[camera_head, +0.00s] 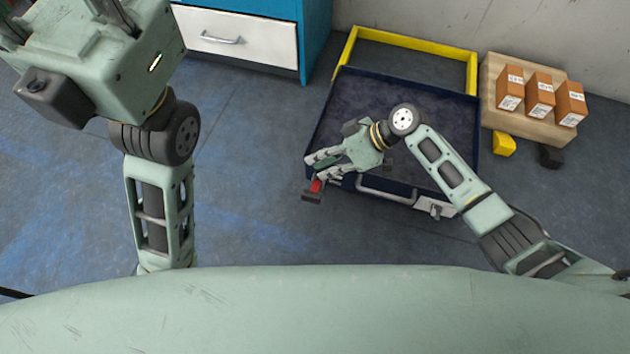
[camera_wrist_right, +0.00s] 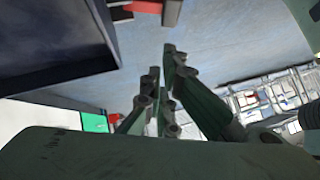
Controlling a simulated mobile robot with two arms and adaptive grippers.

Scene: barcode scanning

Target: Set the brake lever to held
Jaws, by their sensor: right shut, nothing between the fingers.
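The brake lever (camera_head: 316,186) is a small red piece with a dark end, at the front left corner of the dark blue cart (camera_head: 455,130). Red and dark parts that look like the lever (camera_wrist_right: 146,7) show at the top edge of the right wrist view. My right gripper (camera_head: 316,167) is shut and empty, just above the lever in the head view. Its fingers (camera_wrist_right: 162,60) point toward the lever in the wrist view, with a gap between. I cannot tell the lever's setting. My left gripper is at the top left, its fingertips cut off.
The cart has a grey handle (camera_head: 385,195) along its front and a yellow rail (camera_head: 415,42) at the back. Three brown boxes (camera_head: 540,95) stand on a wooden pallet (camera_head: 525,128) at the right. A blue cabinet with a white drawer (camera_head: 235,38) is behind. The floor at left is clear.

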